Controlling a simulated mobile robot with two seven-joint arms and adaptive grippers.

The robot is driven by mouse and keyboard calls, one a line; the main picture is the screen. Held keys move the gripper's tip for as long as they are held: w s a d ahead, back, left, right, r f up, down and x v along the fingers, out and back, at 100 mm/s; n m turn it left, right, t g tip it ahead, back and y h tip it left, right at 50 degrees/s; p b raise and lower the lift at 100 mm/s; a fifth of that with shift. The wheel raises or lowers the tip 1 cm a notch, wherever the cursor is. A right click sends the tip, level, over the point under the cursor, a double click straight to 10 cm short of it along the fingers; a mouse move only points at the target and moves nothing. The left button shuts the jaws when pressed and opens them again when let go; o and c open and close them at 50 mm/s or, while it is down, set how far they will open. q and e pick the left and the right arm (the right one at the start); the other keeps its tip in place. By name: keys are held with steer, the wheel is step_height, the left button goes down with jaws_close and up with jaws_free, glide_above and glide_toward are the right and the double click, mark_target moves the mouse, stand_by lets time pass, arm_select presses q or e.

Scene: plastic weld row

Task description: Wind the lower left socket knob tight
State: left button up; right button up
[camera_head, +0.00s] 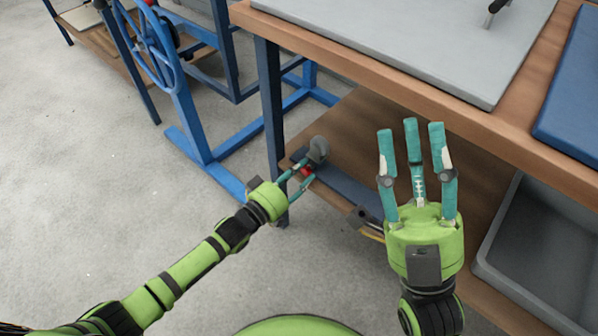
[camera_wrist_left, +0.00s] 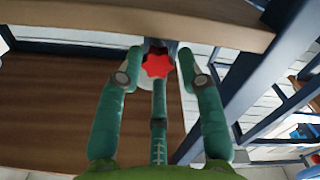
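A red star-shaped knob (camera_head: 306,172) sits at a grey rounded fitting (camera_head: 318,150) near the left end of the bench's lower shelf. In the left wrist view, the red knob (camera_wrist_left: 157,66) lies between my left fingertips. My left gripper (camera_head: 297,181) is open and points at the knob, with small gaps to the side fingers. The third finger (camera_wrist_left: 159,100) reaches up below the knob; whether it touches is unclear. The fitting behind the knob is mostly hidden in the wrist view. My right gripper (camera_head: 413,140) is open and empty, fingers up, in front of the bench.
The wooden bench top (camera_head: 400,85) overhangs the lower shelf (camera_head: 350,125). A blue bench leg (camera_head: 270,110) stands just left of the knob. A grey bin (camera_head: 545,240) is at right. A blue frame with a handwheel (camera_head: 150,45) stands behind left. The left floor is clear.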

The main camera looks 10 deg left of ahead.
arm_select(q)
steer(key=v, duration=1.2)
